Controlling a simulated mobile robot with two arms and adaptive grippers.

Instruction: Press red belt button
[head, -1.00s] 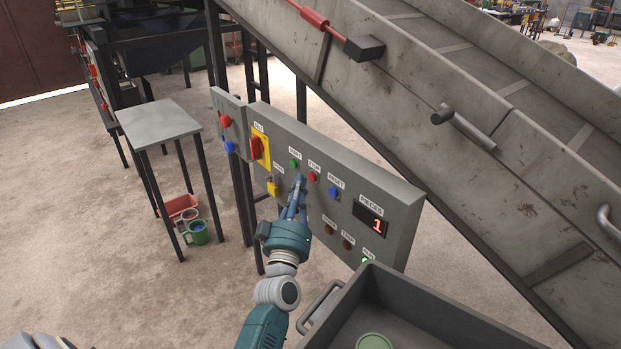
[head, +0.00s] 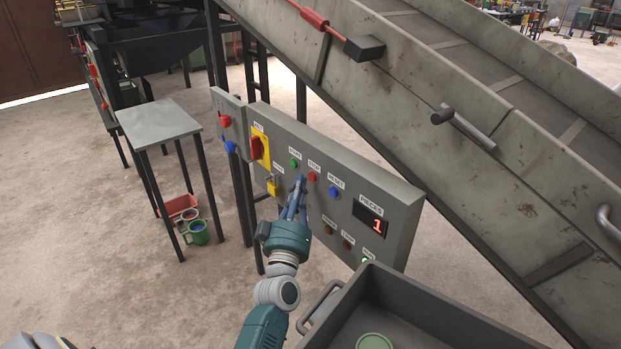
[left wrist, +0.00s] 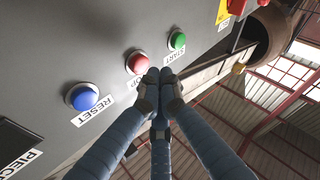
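The red STOP button (head: 311,176) sits on the grey control panel (head: 400,200), between the green START button (head: 294,163) and the blue RESET button (head: 334,193). The red button also shows in the left wrist view (left wrist: 137,63). My left gripper (head: 299,180) is shut and empty, its fingers together in front of the panel. In the left wrist view its fingertips (left wrist: 159,80) appear just beside the red button, partly covering the STOP label. I cannot tell whether they touch the panel or the button. My right gripper is not in view.
A conveyor (head: 440,90) slopes behind the panel. A grey bin (head: 440,312) stands in front at the lower right. The panel also has a red switch on yellow (head: 258,148), a padlock (head: 272,187) and a display (head: 370,222) reading 1. A small table (head: 158,120) stands left.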

